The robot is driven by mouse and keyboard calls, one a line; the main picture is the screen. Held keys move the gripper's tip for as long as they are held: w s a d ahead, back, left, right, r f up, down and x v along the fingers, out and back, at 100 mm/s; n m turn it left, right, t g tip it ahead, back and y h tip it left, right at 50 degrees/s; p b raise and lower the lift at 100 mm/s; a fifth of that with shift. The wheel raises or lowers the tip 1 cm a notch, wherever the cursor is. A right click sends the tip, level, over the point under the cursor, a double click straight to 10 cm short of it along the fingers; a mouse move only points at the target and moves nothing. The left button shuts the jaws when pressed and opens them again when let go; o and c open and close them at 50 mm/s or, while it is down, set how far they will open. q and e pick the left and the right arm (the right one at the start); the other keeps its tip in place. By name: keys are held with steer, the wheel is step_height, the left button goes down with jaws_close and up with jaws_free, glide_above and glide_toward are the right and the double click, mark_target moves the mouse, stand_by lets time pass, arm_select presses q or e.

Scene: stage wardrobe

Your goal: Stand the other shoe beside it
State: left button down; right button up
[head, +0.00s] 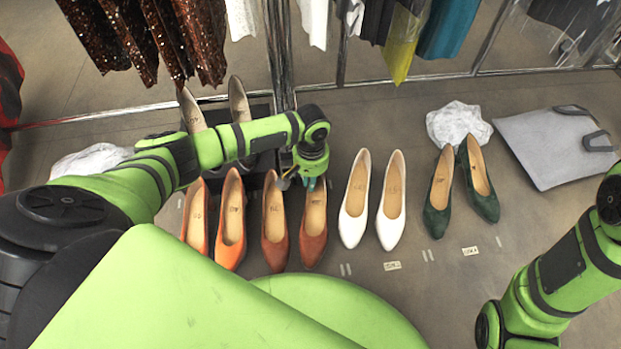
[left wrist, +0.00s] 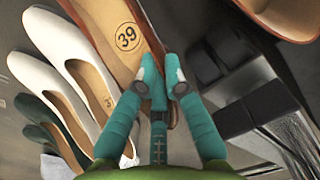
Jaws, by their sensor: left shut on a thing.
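A rust-brown shoe (head: 314,240) is in my left gripper (head: 312,181), which is shut on its heel end. The left wrist view shows the teal fingers (left wrist: 161,84) pinching the back rim of this shoe, with 39 printed on its insole (left wrist: 125,38). Its matching rust-brown shoe (head: 274,247) stands close to its left, toe toward me, nearly parallel. The toes are about level. I cannot tell whether the held shoe's sole touches the floor. My right arm is at the lower right; its gripper is out of view.
Orange shoes (head: 231,245) stand to the left, white shoes (head: 353,227) and green shoes (head: 438,211) to the right. Nude shoes (head: 239,105) stand on a black block behind. A grey bag (head: 552,150) lies at the right. Clothes hang above. Floor between the brown and white pairs is narrow.

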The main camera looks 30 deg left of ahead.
arm_select(q)
steer(key=shift+f, duration=0.2)
steer(key=c, duration=1.3)
jaws_free()
steer(key=shift+o, duration=0.2)
step_height(320, 180, up, 12)
steer(key=shift+w+d, duration=0.1)
steer(key=shift+w, duration=0.05)
